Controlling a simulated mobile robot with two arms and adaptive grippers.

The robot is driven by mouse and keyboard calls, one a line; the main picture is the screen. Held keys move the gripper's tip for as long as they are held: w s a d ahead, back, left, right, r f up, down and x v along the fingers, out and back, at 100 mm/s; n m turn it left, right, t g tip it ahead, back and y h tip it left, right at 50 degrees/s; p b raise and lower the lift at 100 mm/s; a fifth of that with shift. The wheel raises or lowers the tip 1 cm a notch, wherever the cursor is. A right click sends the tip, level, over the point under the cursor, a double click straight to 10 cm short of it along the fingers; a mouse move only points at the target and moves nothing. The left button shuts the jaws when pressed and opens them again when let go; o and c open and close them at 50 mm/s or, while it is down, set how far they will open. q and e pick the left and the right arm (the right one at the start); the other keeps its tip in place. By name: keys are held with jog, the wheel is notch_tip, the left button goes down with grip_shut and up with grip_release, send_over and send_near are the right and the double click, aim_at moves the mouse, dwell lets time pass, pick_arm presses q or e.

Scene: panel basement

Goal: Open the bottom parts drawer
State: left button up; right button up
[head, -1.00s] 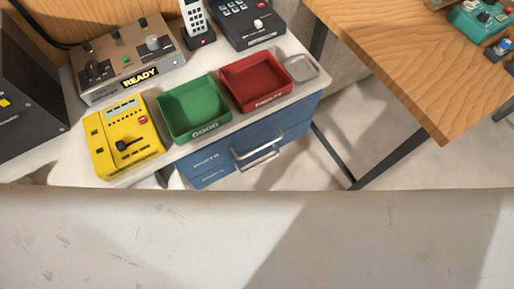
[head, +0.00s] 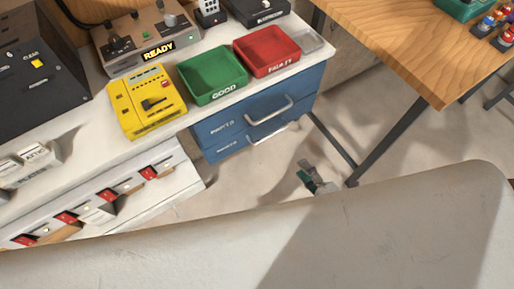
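A blue drawer unit with two drawers sits under the right end of the white bench. The top drawer (head: 222,128) and the bottom drawer (head: 228,149) both look shut. Each has a silver bar handle; the top handle (head: 270,112) is above the bottom handle (head: 268,134). My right gripper (head: 303,170) shows small, grey and green, low and to the right of the bottom handle and apart from it. It looks empty, but its finger opening is too small to read. My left gripper is not in view.
The white bench (head: 85,150) holds a yellow device (head: 145,102), a green tray (head: 212,76) and a red tray (head: 266,52). A wooden table (head: 410,45) with a dark leg (head: 385,142) stands at right. Pale floor is open before the drawers.

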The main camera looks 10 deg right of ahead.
jog(key=n+y, duration=0.1)
jog(key=n, duration=0.1)
send_near(272, 134)
jog(key=shift+t, duration=0.4)
jog(key=x, duration=0.6)
jog(key=f+x, duration=0.1)
jog(key=x, duration=0.3)
jog(key=shift+p, duration=0.35)
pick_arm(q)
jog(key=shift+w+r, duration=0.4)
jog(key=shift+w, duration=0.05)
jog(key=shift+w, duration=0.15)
pick_arm(e)
jog(key=shift+s, duration=0.1)
grip_shut()
